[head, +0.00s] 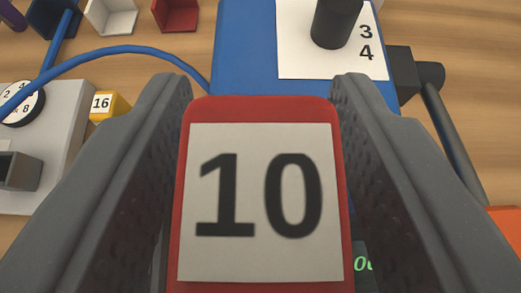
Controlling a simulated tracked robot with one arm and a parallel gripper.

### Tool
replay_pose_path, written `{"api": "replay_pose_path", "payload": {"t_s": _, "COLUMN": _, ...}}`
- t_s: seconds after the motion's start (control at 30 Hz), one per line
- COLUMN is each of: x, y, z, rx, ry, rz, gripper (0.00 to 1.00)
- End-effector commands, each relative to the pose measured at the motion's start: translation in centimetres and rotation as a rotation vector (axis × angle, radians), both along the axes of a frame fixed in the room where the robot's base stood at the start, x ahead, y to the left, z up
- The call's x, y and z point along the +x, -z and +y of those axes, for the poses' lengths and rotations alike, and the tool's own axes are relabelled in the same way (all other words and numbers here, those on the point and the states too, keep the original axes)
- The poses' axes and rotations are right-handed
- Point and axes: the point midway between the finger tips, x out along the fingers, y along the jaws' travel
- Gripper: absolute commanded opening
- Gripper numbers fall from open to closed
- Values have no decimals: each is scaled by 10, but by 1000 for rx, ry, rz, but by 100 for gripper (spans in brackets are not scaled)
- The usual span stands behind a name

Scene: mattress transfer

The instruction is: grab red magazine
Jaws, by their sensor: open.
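A red block (262,107) with a white label reading 10 fills the lower middle of the head view; it looks like the red magazine. My gripper (262,100) is open, with one grey finger on each side of the red block. The fingers lie close along its left and right sides. I cannot tell whether either finger touches it. The block's lower end runs out of the picture, and what bears it is hidden.
A blue machine (247,50) with a white plate (298,40) and a black knob (335,22) stands beyond. At left are a grey box (65,120), a yellow block (108,105) labelled 16 and a blue cable (120,52). A black lever (455,130) is at right.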

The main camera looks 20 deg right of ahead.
Motion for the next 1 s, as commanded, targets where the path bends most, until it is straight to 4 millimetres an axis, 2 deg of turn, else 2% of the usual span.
{"api": "replay_pose_path", "payload": {"t_s": 0.1, "x": 0, "y": 0, "z": 0, "rx": 0, "ry": 0, "rz": 0, "gripper": 42}}
{"api": "replay_pose_path", "payload": {"t_s": 0.13, "x": 0, "y": 0, "z": 0, "rx": 0, "ry": 0, "rz": 0, "gripper": 39}}
{"api": "replay_pose_path", "payload": {"t_s": 0.27, "x": 0, "y": -1, "z": 1, "rx": 0, "ry": 0, "rz": 0, "gripper": 3}}
{"api": "replay_pose_path", "payload": {"t_s": 0.3, "x": 0, "y": -1, "z": 1, "rx": 0, "ry": -1, "rz": -1, "gripper": 0}}
{"api": "replay_pose_path", "payload": {"t_s": 0.67, "x": 0, "y": -3, "z": 1, "rx": -1, "ry": -1, "rz": -2, "gripper": 0}}
{"api": "replay_pose_path", "payload": {"t_s": 0.87, "x": 0, "y": -20, "z": 1, "rx": 0, "ry": -1, "rz": -3, "gripper": 0}}
{"api": "replay_pose_path", "payload": {"t_s": 1.0, "x": 0, "y": -39, "z": 0, "rx": -3, "ry": 0, "rz": -4, "gripper": 0}}
